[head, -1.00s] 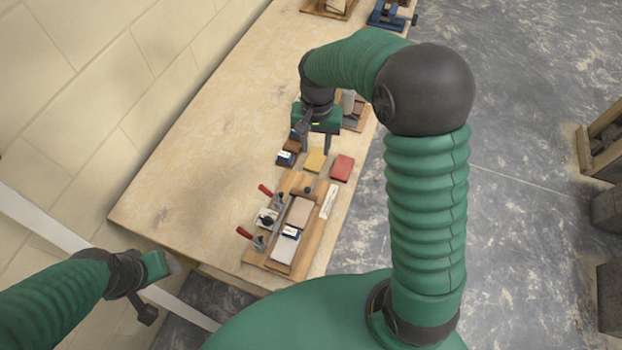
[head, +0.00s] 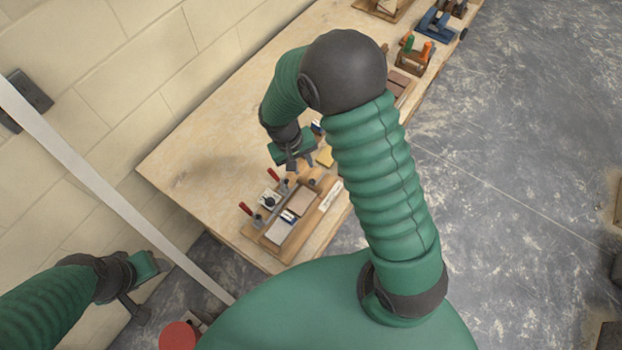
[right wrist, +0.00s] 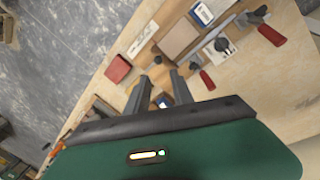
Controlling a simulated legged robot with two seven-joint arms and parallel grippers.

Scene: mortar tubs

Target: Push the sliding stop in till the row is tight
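The wooden fixture (head: 314,216) lies at the near end of the bench. Its row holds a brown block (head: 302,202), a blue-and-white box (head: 288,216) and a pale block (head: 279,232). A dark knob (head: 312,182), apparently on the sliding stop, is at the far end of the row; it also shows in the right wrist view (right wrist: 158,59). My right gripper (head: 299,166) is open and empty, just beyond that end. In the right wrist view its fingertips (right wrist: 159,80) are apart near the knob; contact is unclear. My left gripper (head: 140,285) is off the bench, its fingers unclear.
Two red-handled clamps (head: 245,208) line the fixture's left side. A yellow block (head: 325,157) lies just beyond the fixture, and a red block (right wrist: 118,68) shows in the right wrist view. The bench's left part is clear.

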